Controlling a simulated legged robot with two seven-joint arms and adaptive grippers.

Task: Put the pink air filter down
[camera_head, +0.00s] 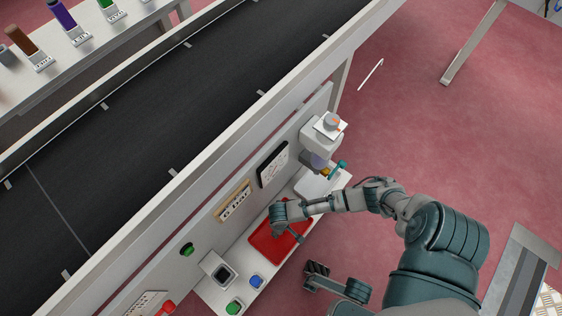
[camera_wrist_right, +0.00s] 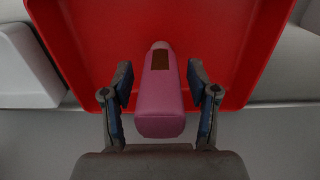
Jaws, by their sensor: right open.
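The pink air filter (camera_wrist_right: 160,102), with a brown patch near its far end, shows in the right wrist view over the red tray (camera_wrist_right: 247,65). I cannot tell whether it touches the tray floor. My right gripper (camera_wrist_right: 160,85) is open, with one finger on each side of the filter and a gap to both. In the head view, my right gripper (camera_head: 288,234) is over the red tray (camera_head: 265,252), and I cannot make out the filter there. My left gripper (camera_head: 317,268) is at the lower middle, apart from the tray; its jaw state is unclear.
A blue button (camera_head: 257,281), a green button (camera_head: 234,307) and a grey square holder (camera_head: 218,271) are left of the tray. A white device (camera_head: 321,135) stands behind it. A black conveyor (camera_head: 190,110) runs beyond the panel. Coloured cylinders stand at the upper left.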

